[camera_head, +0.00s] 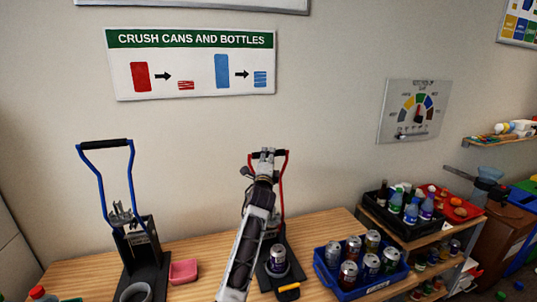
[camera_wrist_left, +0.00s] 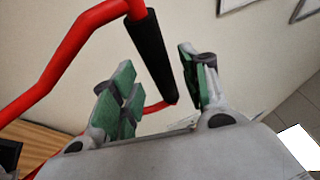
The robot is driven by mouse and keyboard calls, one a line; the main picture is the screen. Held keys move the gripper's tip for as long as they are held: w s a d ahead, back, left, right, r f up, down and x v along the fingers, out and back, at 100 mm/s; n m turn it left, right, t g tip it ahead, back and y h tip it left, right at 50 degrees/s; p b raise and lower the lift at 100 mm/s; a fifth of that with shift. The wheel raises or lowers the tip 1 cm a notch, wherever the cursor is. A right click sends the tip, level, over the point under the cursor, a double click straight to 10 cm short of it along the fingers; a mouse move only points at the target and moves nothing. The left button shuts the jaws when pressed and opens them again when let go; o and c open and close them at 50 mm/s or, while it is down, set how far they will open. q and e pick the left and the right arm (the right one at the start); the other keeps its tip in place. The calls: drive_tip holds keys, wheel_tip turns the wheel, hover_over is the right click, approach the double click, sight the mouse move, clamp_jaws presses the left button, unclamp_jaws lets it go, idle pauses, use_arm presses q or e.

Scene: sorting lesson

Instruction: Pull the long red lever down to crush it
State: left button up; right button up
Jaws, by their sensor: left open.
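The long red lever (camera_head: 282,185) stands raised on the right-hand crusher, with a black grip bar across its top. My left gripper (camera_head: 266,153) is at the top of this lever, and my arm hides part of it. In the left wrist view the black grip (camera_wrist_left: 152,55) of the lever runs between the open green-padded fingers (camera_wrist_left: 160,82); I cannot tell whether they touch it. A dark can (camera_head: 278,259) stands upright at the base of the crusher, below the lever. My right gripper is not in view.
A second crusher with a raised blue lever (camera_head: 102,178) stands at the left. A pink sponge (camera_head: 183,271) lies between the crushers. A blue crate (camera_head: 357,291) of several cans stands to the right, near a shelf with a black bottle tray (camera_head: 378,222).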

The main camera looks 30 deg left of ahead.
use_arm(q)
drive_tip(key=shift+p+x, duration=0.3)
drive_tip(key=shift+x, duration=1.3)
clamp_jaws()
